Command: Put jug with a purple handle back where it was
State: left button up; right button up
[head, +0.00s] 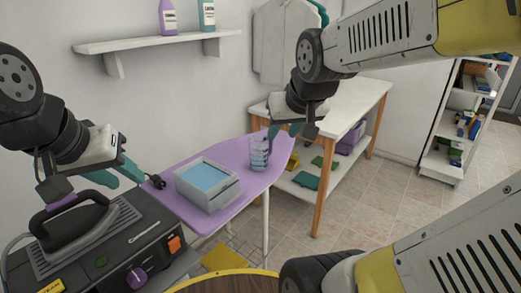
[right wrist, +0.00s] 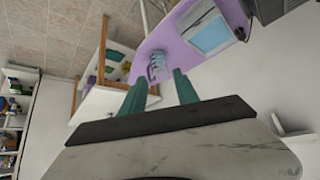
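A clear, bluish jug (head: 259,153) stands upright near the far end of the purple ironing board (head: 170,172). In the right wrist view the jug (right wrist: 158,66) shows beyond and between the two teal fingers of my right gripper (right wrist: 160,88), which is open and empty. In the head view the right gripper (head: 287,128) is above and to the right of the jug, apparently not holding it. My left gripper (head: 118,175) has its teal fingers apart, with nothing seen between them, above the board's near left end.
A grey box with a blue top (head: 207,187) sits on the board beside the jug. A steam iron (head: 70,222) rests on a dark station at the lower left. A white table (head: 345,100) stands behind the board, and a wall shelf (head: 150,43) holds two bottles.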

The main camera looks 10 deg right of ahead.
jog(key=s+a+f+g+y, duration=0.1)
jog(key=s+a+y, duration=0.1)
jog(key=s+a, duration=0.3)
jog(key=s, duration=0.3)
jog(key=shift+s+g, duration=0.3)
jog(key=shift+s, duration=0.05)
